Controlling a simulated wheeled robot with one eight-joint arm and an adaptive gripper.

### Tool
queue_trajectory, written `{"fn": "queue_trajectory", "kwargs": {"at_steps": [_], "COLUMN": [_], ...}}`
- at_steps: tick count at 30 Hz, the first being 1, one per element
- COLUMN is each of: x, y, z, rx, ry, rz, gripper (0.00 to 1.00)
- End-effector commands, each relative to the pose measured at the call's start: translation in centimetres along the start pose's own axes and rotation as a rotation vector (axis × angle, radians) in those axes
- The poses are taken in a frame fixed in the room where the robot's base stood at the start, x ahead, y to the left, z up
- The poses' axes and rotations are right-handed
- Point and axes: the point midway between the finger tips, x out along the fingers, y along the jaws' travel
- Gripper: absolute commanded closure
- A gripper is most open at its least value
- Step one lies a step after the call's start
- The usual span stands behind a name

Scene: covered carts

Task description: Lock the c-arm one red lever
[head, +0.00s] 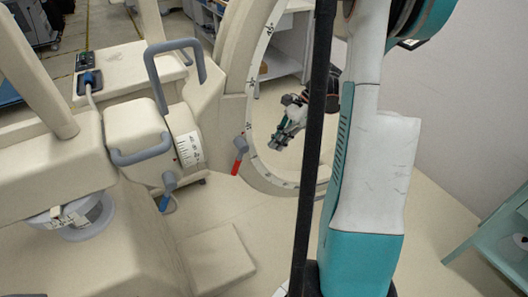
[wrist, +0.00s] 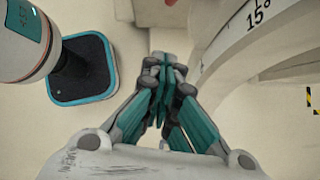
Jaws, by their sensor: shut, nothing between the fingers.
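The c-arm (head: 256,110) is a large beige ring with a marked scale, in the middle of the head view. The red lever (head: 237,165), with a grey upper part and a red lower end, hangs at the ring's left side. My gripper (head: 275,144) shows inside the ring opening, to the right of the lever and apart from it. In the wrist view my gripper (wrist: 163,68) has its teal fingers together and empty. A small red spot at the top edge there may be the lever; too little shows to tell.
A blue-ended lever (head: 167,188) hangs lower left on the machine body, below grey handles (head: 142,152). A beige block (head: 216,258) lies on the floor. A teal-edged cart (head: 505,235) stands at right. Beige floor near the ring is clear.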

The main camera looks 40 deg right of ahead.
Motion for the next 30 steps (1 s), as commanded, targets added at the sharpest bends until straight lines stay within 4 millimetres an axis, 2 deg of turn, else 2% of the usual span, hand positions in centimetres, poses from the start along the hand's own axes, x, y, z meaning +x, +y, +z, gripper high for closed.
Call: {"fn": "queue_trajectory", "kwargs": {"at_steps": [15, 18, 21, 30], "x": [9.8, 9.8, 10.0, 10.1], "y": [0.0, 0.0, 0.0, 0.0], "z": [-0.1, 1.8, 2.9, 4.0], "rx": [-0.005, -0.007, -0.004, -0.004], "ry": [0.002, 0.002, 0.002, 0.002], "rz": [0.001, 0.001, 0.0, 0.0], "gripper": [1.0, 1.0, 1.0, 1.0]}}
